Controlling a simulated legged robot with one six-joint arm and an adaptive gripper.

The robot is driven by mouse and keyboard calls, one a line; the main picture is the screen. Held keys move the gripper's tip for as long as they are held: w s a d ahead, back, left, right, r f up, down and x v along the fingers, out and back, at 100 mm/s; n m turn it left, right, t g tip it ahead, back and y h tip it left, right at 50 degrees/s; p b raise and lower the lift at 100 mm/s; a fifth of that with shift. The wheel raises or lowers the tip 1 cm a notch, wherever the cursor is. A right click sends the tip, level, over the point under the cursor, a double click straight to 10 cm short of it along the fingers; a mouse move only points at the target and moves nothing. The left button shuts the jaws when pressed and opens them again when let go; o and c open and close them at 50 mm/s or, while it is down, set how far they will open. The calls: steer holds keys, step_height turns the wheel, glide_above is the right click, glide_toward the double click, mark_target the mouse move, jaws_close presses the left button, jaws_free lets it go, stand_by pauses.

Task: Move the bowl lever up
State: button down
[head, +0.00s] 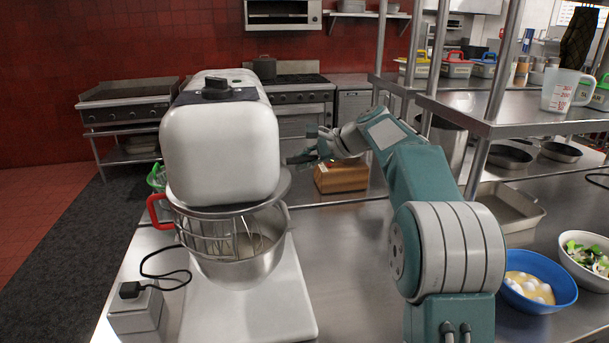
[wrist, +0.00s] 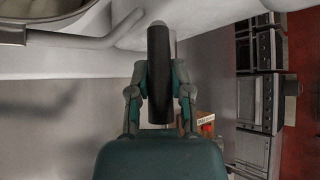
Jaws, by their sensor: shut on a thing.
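My gripper (head: 308,150) is at the right side of the mixer, reaching in from the right. In the wrist view, my gripper (wrist: 160,72) is shut on the black grip of the bowl lever (wrist: 159,50), with one finger on each side of it. In the head view the lever cannot be clearly made out. Part of the bowl rim shows at the wrist view's upper left.
A wooden block (head: 342,177) stands on the counter behind my gripper. A steel shelf unit (head: 490,125) is at the right, with a pan (head: 510,212) under it. A blue bowl (head: 540,292) and a white bowl (head: 588,262) sit at the right front. A power box (head: 138,312) is front left.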

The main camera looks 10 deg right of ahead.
steer(key=shift+w+r, duration=1)
steer(key=shift+w, duration=0.1)
steer(key=shift+r, duration=0.1)
steer(key=c, duration=0.5)
jaws_free()
steer(key=shift+c, duration=0.2)
steer(key=shift+d, duration=0.1)
steer(key=v, duration=1.1)
steer(key=shift+s+d, duration=0.2)
steer(key=shift+d, duration=0.1)
